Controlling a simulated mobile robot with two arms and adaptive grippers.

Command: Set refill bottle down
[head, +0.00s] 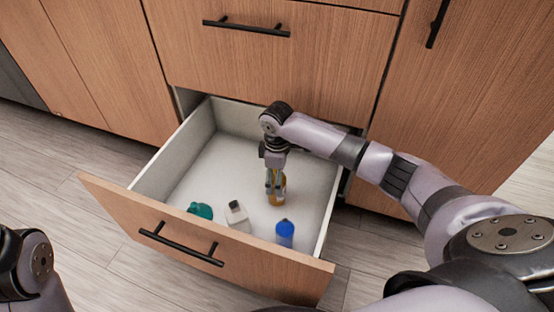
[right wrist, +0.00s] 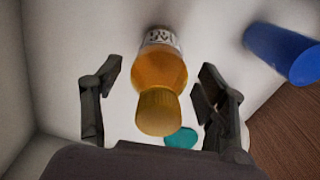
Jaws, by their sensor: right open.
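The orange-yellow refill bottle (head: 278,190) stands upright in the open drawer (head: 185,165), right of the drawer's middle. In the right wrist view the bottle (right wrist: 158,80) has a yellow cap toward the camera and a pale label. My right gripper (head: 273,185) reaches down into the drawer at the bottle. Its two fingers (right wrist: 153,105) are open, one on each side of the bottle, with gaps between them and it. The bottle's base is partly hidden. My left gripper cannot be made out; part of my left arm shows at the lower left.
A white bottle (head: 237,217), a teal item (head: 200,210) and a blue bottle (head: 285,232) stand near the drawer's front panel (head: 205,240). The back left of the drawer floor is clear. A closed drawer (head: 275,60) is above.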

